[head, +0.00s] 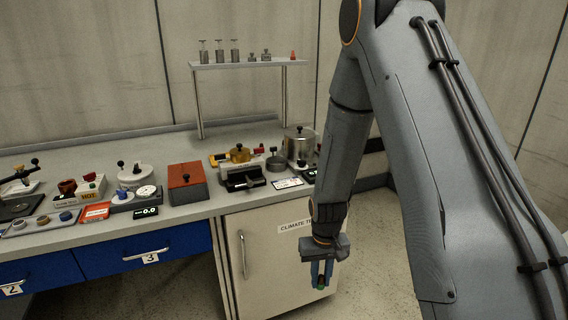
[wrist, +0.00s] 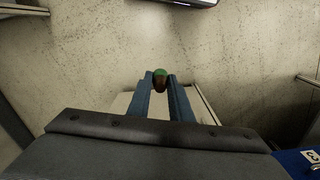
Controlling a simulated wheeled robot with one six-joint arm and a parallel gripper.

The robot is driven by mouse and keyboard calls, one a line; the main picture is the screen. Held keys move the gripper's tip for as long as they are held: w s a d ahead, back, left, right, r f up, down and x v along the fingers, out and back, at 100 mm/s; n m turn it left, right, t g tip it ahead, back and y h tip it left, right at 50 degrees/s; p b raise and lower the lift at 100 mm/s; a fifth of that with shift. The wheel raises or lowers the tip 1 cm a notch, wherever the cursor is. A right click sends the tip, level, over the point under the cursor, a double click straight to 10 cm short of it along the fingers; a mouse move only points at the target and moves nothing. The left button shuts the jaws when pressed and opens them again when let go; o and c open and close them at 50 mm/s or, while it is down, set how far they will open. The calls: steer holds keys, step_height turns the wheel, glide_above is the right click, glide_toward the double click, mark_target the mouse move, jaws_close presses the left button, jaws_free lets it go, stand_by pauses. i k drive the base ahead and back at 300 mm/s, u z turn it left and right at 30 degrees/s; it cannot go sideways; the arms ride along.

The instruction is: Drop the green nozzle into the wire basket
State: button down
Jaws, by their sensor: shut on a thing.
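My gripper (head: 322,275) points down in front of the bench, at the right side of the white cabinet door. In the wrist view its two blue fingers (wrist: 160,84) are shut on the green nozzle (wrist: 159,73), which has a green top and a dark brownish lower part. In the head view only a small bit of green (head: 321,284) shows between the fingertips. I cannot make out the wire basket in either view.
The bench (head: 150,225) carries a red box (head: 188,183), a steel pot (head: 300,146), a white lidded dish (head: 135,176) and several small instruments. A raised shelf (head: 245,64) holds weights. Blue drawers (head: 148,250) and a white cabinet (head: 270,255) are below. Floor (head: 380,240) shows at right.

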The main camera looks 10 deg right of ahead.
mark_target(272, 169)
steer(key=z, duration=0.4)
steer(key=i, duration=0.85)
steer(key=z, duration=0.2)
